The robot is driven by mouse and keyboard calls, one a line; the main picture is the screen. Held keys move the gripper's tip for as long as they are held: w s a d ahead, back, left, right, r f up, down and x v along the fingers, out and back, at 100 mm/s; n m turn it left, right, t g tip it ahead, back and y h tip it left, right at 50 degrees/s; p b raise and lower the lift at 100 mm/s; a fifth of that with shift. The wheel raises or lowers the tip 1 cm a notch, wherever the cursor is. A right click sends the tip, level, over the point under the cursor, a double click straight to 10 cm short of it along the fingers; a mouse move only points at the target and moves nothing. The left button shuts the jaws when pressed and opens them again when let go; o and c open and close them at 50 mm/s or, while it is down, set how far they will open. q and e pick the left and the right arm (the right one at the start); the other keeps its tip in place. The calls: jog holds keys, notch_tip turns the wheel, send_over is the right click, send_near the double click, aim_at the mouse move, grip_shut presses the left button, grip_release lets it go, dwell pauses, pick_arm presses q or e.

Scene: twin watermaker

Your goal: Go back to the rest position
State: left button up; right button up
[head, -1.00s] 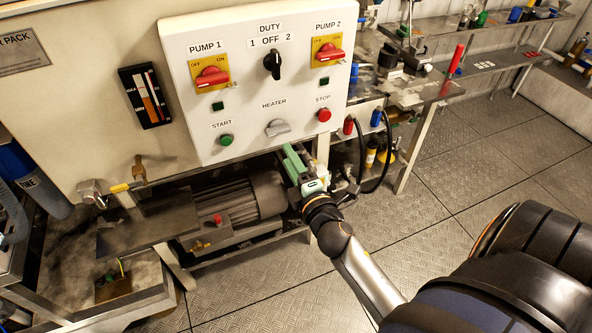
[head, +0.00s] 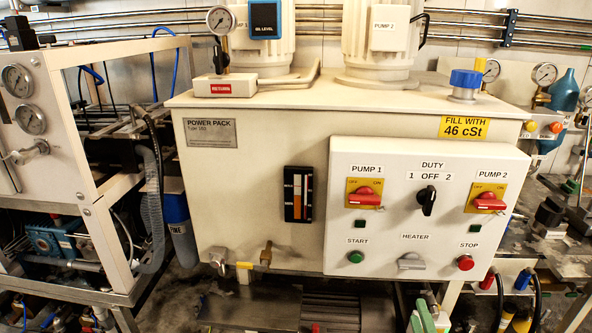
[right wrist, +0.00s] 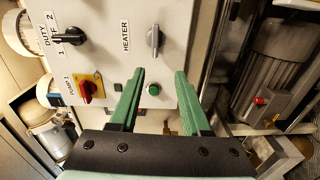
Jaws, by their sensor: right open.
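My right gripper (head: 424,318) shows only in part at the bottom edge of the head view, below the control panel between the heater knob and the stop button. In the right wrist view its two green fingers (right wrist: 159,76) are apart, with nothing held between them. The white control panel (head: 400,220) faces me. The green start button (right wrist: 154,88) appears between the fingers, set back from them. The grey heater knob (right wrist: 154,41) appears beyond the fingertips. My left gripper is in neither view.
Red pump 1 (head: 366,197) and pump 2 (head: 489,202) switches, a black duty switch (head: 427,200) and a red stop button (head: 465,263) are on the panel. A motor (right wrist: 285,50) sits below it. A gauge rack (head: 80,150) stands at left, a cluttered bench at right.

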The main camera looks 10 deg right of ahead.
jog(key=s+a+f+m+g+y, duration=0.2)
jog(key=s+a+f+m, duration=0.2)
jog(key=f, duration=0.3)
jog(key=s+a+f+m+g+y+p, duration=0.1)
jog(key=s+a+f+m+g+y, duration=0.1)
jog(key=s+f, duration=0.4)
jog(key=s+a+f+m+g+y, duration=0.2)
jog(key=s+a+f+m+g, duration=0.2)
jog(key=a+f+m, duration=0.3)
jog(key=shift+s+f+p, duration=0.3)
jog(key=shift+s+f, duration=0.05)
jog(key=shift+s, duration=0.35)
jog(key=shift+w+d+r, duration=0.1)
